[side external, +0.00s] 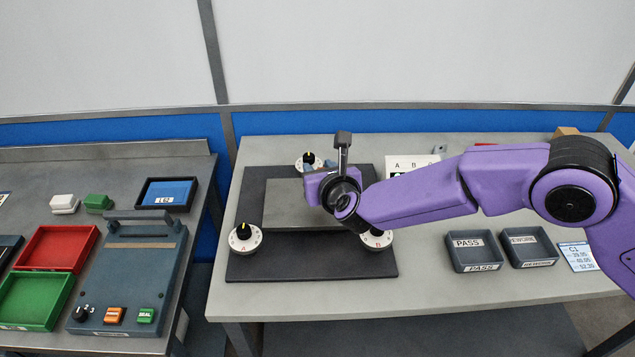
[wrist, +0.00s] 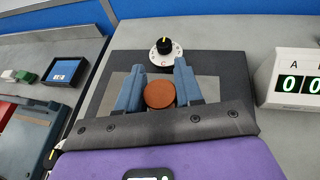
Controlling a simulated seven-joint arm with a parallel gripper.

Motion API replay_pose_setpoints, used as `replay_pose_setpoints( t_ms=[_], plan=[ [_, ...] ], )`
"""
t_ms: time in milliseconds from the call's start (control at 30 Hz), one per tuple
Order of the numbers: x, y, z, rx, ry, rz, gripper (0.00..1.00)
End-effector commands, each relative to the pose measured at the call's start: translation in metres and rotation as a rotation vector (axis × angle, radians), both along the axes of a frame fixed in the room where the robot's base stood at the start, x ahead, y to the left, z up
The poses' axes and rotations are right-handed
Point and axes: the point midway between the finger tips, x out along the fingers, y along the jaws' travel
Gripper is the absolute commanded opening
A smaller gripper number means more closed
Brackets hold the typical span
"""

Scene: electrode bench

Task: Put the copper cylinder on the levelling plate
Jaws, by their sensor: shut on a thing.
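The copper cylinder (wrist: 160,95) shows its round reddish-brown top in the wrist view, between the two blue-grey fingers. My gripper (wrist: 158,88) is shut on it. The levelling plate (side external: 285,208) is a flat grey-green slab on a dark base in the side view. In the wrist view it shows beside and behind the fingers (wrist: 208,86), with the gripper over it. In the side view my wrist covers the plate's right part and hides the cylinder. I cannot tell whether the cylinder touches the plate.
White dials with black knobs stand around the plate: a front-left one (side external: 245,238), a front-right one (side external: 376,239) partly behind my arm, and a rear one (wrist: 166,48). A display box (wrist: 292,82) is at the right. PASS (side external: 474,252) and REWORK (side external: 528,247) trays lie right of the base.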

Motion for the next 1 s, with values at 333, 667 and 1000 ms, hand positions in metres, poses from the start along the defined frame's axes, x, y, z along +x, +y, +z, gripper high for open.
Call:
replay_pose_setpoints(
  t_ms=[333,667,1000],
  plan=[
    [0.006,0.005,-0.031,-0.003,0.000,-0.001,0.00],
    [0.006,0.005,-0.038,0.000,-0.002,0.000,0.00],
    [0.006,0.005,-0.042,0.000,0.001,0.000,0.61]
  ],
)
